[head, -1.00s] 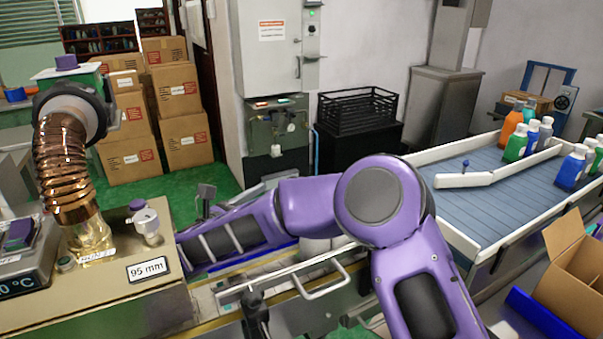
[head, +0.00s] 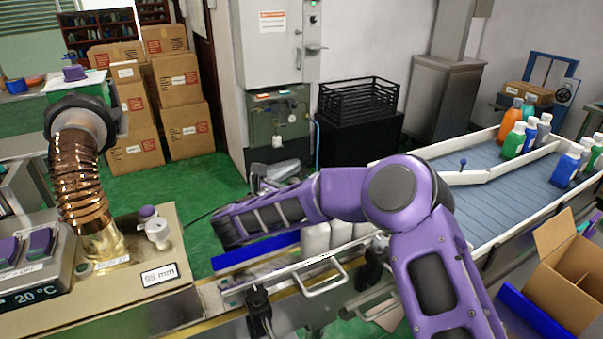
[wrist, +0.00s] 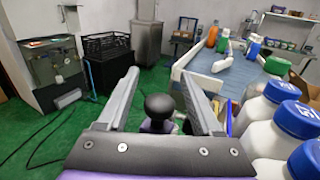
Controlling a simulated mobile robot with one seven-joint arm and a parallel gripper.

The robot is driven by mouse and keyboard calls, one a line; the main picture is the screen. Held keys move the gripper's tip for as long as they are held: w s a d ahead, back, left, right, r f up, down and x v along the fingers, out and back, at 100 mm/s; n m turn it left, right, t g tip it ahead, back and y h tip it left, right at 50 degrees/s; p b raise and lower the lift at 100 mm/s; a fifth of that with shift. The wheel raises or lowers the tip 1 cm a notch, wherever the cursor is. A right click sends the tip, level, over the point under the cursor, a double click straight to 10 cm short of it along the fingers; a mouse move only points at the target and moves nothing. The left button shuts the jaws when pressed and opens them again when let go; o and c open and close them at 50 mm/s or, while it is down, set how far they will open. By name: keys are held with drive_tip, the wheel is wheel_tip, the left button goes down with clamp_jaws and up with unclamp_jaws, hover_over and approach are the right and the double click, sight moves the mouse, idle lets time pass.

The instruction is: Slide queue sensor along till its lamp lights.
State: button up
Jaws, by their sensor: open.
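My gripper (wrist: 160,74) is open in the wrist view, its two grey fingers pointing toward the far conveyor. A round black knob (wrist: 158,104) shows between the fingers, nearer their bases; I cannot tell whether either finger touches it. It looks like the knob of the queue sensor, but the sensor's body is mostly hidden below it. I can make out no lit lamp. In the head view my purple arm reaches left over the line, and the fingers cannot be made out there.
White bottles with blue caps (wrist: 285,118) stand close on the right in the wrist view. A blue rail (head: 255,250) and a metal handle (head: 320,280) lie along the line. The gold-coloured machine (head: 110,290) is at left. Coloured bottles (head: 515,138) stand on the wide conveyor (head: 505,172).

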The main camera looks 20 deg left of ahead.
drive_tip(key=shift+c, duration=0.2)
clamp_jaws()
idle(1.1)
